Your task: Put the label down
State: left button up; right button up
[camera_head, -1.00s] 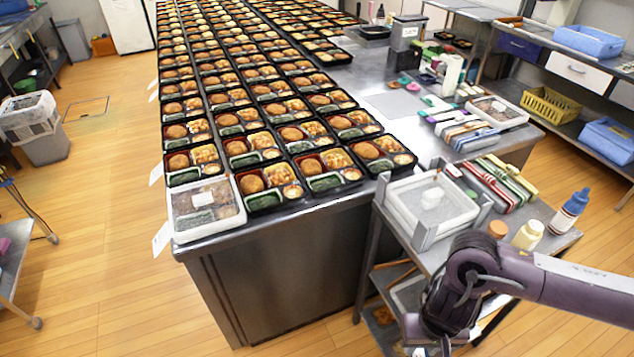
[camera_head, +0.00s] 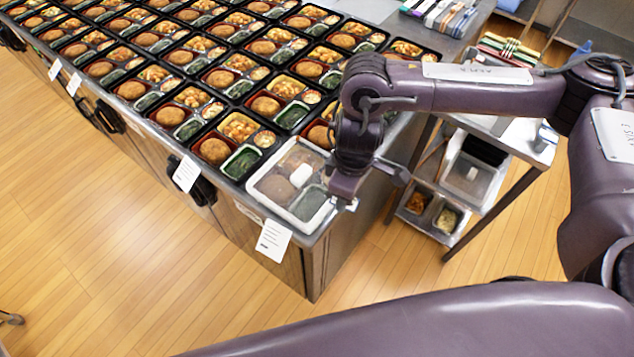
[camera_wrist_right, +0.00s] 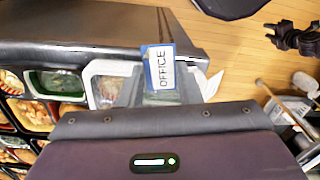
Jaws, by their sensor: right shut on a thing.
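The label (camera_wrist_right: 160,68) is a small upright card with a blue edge, reading OFFICE. My right gripper (camera_wrist_right: 160,92) is shut on its lower end in the right wrist view. In the head view my right gripper (camera_head: 346,198) is at the counter's front corner, just right of a clear-lidded bento tray (camera_head: 256,189). The label is too small there to make out clearly. The lidded tray also shows behind the fingers in the right wrist view (camera_wrist_right: 100,70). Whether the label touches anything cannot be told. My left gripper is not in view.
Rows of open bento trays (camera_head: 240,127) fill the counter behind and left of the lidded tray. Paper tags (camera_head: 272,240) hang at the counter's front edge. A cart (camera_head: 487,200) with containers stands to the right. Open wooden floor (camera_head: 130,270) lies in front.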

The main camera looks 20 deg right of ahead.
jog(key=w+a+r+n, duration=0.2)
jog(key=w+r+n, duration=0.1)
jog(key=r+n, duration=0.3)
notch_tip(320, 180, up, 10)
jog(key=n+p, duration=0.2)
jog(key=n, duration=0.7)
send_over(323, 191)
jog(key=shift+n, duration=0.3)
notch_tip(323, 191, down, 16)
jog(key=shift+r, duration=0.1)
jog(key=shift+f+b, duration=0.65)
jog(key=shift+f, duration=1.55)
jog(key=shift+f, duration=0.1)
jog(key=o, duration=0.9)
notch_tip(323, 191, up, 12)
jog(key=shift+r+p, duration=0.15)
jog(key=shift+p, duration=0.75)
